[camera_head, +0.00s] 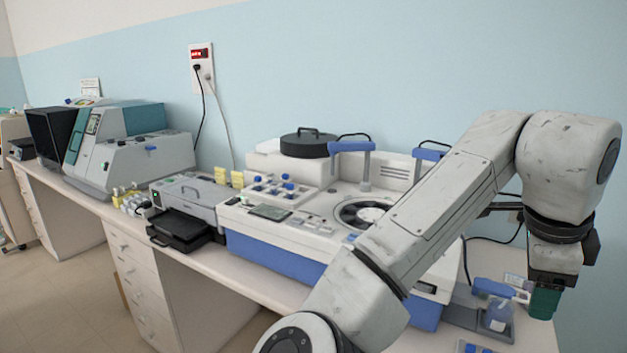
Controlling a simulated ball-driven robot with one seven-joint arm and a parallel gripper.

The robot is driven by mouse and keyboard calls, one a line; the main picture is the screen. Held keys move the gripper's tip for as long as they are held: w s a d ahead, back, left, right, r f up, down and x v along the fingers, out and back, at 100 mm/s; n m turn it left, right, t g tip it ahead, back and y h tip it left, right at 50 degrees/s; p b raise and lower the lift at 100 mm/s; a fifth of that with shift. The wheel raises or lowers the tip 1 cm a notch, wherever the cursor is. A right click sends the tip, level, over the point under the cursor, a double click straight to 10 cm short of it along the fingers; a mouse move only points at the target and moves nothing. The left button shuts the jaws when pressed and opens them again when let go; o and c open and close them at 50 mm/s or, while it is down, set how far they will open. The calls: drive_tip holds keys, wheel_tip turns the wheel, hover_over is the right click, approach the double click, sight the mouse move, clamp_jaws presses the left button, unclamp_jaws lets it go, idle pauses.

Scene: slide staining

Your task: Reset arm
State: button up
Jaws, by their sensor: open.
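My arm crosses the right half of the head camera view, in front of the blue-and-white staining machine (275,258). It rises from the lower middle, bends at the upper right and points down. My gripper (546,298) hangs at the right, above the right end of the bench, with a dark body and a dark green lower end. It is open; its separate fingers are hard to make out at this angle. I see nothing held in it. My arm hides part of the machine's right side.
A black lidded pot (308,144) sits on the machine. A grey device with a black tray (180,230) and a teal-and-grey instrument (130,150) stand farther left. The wall is behind.

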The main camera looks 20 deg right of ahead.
drive_tip(key=w+d+f+n+t+h, duration=0.2)
drive_tip(key=d+f+n+h, duration=0.2)
drive_tip(key=f+n, duration=0.4)
drive_tip(key=s+a+f+n+t+y, duration=0.1)
drive_tip(key=s+a+f+n, duration=0.15)
drive_tip(key=f+n, duration=0.85)
drive_tip(key=s+a+f+n+g+y, duration=0.1)
drive_tip(key=s+a+f+n+y, duration=0.2)
drive_tip(key=s+a+f, duration=0.4)
drive_tip(key=s+a+f+n+g+y, duration=0.1)
drive_tip(key=s+a+f+n+y, duration=0.2)
drive_tip(key=f, duration=1)
drive_tip(key=s+a+n, duration=0.3)
drive_tip(key=s+a, duration=0.2)
drive_tip(key=a, duration=0.2)
drive_tip(key=shift+a+g+y, duration=0.3)
drive_tip(key=shift+a, duration=0.05)
